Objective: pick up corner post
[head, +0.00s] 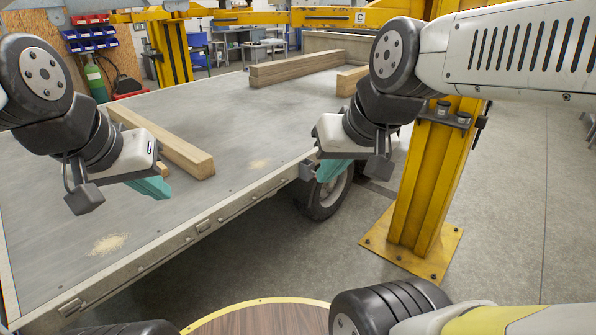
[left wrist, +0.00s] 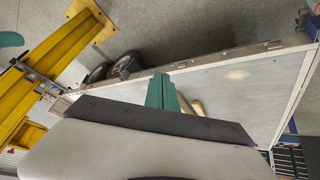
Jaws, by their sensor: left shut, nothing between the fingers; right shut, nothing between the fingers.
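Several square wooden posts lie flat on the grey trailer bed (head: 245,120); I cannot tell which is the corner post. The near post (head: 178,150) runs diagonally, its front end towards the bed's near edge. Two others lie farther back: a long one (head: 295,68) and a shorter-looking one (head: 347,82), partly hidden by my right arm. My left gripper (head: 152,187) is shut and empty above the bed, beside the near post in the picture. In the left wrist view its teal fingers (left wrist: 162,92) partly hide a wooden post (left wrist: 197,107). My right gripper (head: 333,170) is shut and empty near the bed's right edge.
A yellow pillar (head: 430,190) with a bolted base stands right of the trailer, near my right arm. A trailer wheel (head: 325,195) sits under the bed's edge. A round wooden top (head: 260,318) is at the bottom. The bed's middle is clear.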

